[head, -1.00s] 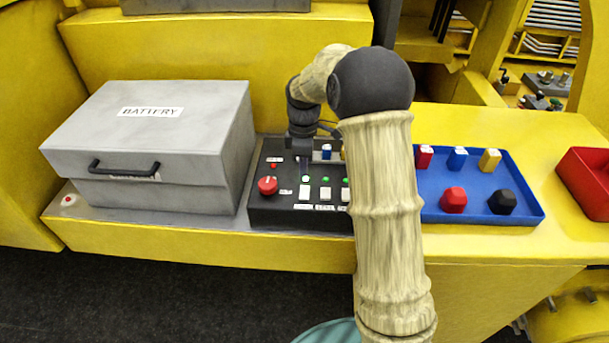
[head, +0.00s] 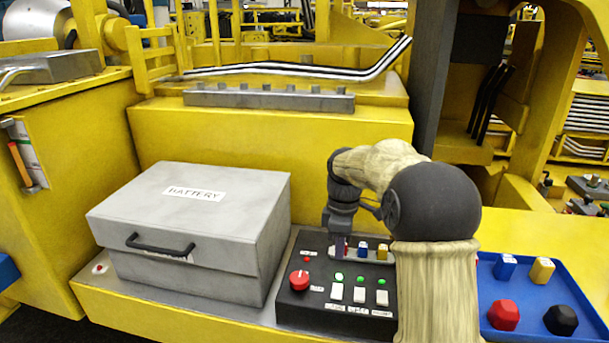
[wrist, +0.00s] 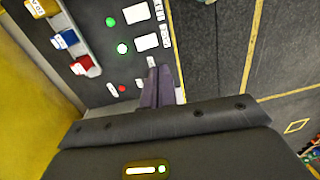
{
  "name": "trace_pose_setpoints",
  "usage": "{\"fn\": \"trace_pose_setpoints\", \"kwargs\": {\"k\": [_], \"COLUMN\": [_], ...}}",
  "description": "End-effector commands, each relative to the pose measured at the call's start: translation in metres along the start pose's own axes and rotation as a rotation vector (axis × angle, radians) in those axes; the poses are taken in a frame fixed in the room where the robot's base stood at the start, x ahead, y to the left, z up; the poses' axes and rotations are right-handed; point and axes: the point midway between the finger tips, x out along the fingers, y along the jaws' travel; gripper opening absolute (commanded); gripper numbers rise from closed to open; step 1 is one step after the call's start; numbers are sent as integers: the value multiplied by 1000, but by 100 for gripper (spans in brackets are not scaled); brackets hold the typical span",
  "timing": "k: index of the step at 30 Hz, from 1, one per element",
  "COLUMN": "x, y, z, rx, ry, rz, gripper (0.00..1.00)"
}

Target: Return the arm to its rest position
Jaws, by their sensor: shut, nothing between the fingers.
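My gripper (head: 338,246) points down over the back left part of the black control panel (head: 318,313). It is shut and empty; its dark fingers (wrist: 158,88) also show in the wrist view, above the panel's face. The panel has a red knob (head: 299,281), green lights and white switches. Red, blue and yellow fuses (head: 362,249) stand in a row at its back edge; my fingers partly overlap the red one in the head view. My arm is bent forward, and its pale forearm hides the panel's right end.
A grey battery box (head: 205,220) with a black handle stands left of the panel. A blue tray (head: 520,290) with coloured fuses and red and black caps lies at the right. A yellow wall (head: 240,140) rises behind the panel.

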Motion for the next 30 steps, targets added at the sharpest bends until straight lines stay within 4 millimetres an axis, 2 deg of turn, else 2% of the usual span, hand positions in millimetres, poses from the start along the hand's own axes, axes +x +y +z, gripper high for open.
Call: {"fn": "trace_pose_setpoints", "kwargs": {"k": [8, 14, 24, 27, 30], "x": [28, 55, 103, 112, 116], "y": [-39, -82, -164, -182, -189], "z": [16, 35, 72, 79, 82], "rx": [296, 598, 1102, 1203, 1251], "ry": [21, 70, 198, 230, 246], "rz": [67, 129, 199, 206, 209], "gripper": [0, 0, 0, 0, 0]}}
